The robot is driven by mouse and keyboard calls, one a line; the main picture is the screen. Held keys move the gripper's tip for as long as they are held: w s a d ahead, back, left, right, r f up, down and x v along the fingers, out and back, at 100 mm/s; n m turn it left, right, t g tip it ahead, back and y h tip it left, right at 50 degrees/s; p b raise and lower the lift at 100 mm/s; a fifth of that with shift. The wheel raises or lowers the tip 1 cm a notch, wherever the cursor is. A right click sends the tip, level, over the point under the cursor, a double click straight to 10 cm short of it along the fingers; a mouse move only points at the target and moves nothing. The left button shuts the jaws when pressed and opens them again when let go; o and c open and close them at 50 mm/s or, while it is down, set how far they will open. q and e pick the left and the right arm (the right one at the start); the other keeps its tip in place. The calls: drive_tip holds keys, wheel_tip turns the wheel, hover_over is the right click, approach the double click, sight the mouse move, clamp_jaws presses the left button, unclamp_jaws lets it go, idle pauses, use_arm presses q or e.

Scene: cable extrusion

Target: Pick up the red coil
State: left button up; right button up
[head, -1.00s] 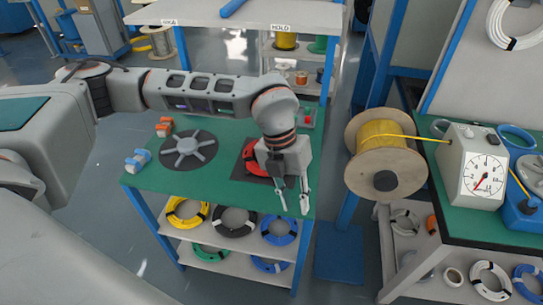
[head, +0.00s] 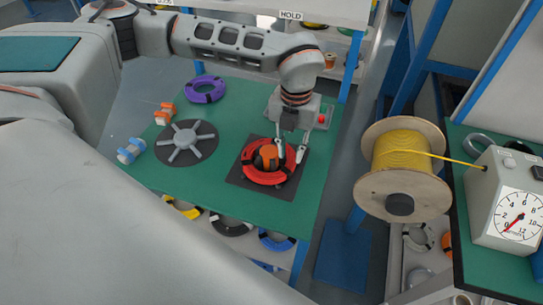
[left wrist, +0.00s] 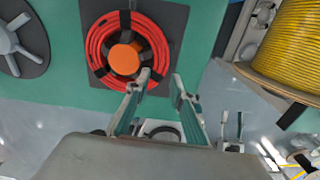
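The red coil (head: 268,177) lies flat on a dark square pad (head: 243,183) on the green table, around an orange-topped spool centre (head: 267,157). It shows whole at the top of the left wrist view (left wrist: 96,50), with black ties around it. My left gripper (head: 291,153) is open and empty at the coil's far right side, fingers pointing down. In the left wrist view, one fingertip of my left gripper (left wrist: 161,82) overlaps the coil's edge; the other is outside it. I cannot tell whether it touches. My right gripper is not in view.
A grey spoked disc (head: 186,143) lies left of the coil. Orange (head: 165,114) and blue (head: 131,151) clamp-like parts and a purple coil (head: 205,89) are on the table. A yellow cable spool (head: 404,163) stands at right.

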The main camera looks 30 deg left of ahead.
sight(290, 166)
use_arm(q)
wheel_tip(290, 166, down, 6)
drive_tip(key=shift+w, duration=0.1)
clamp_jaws()
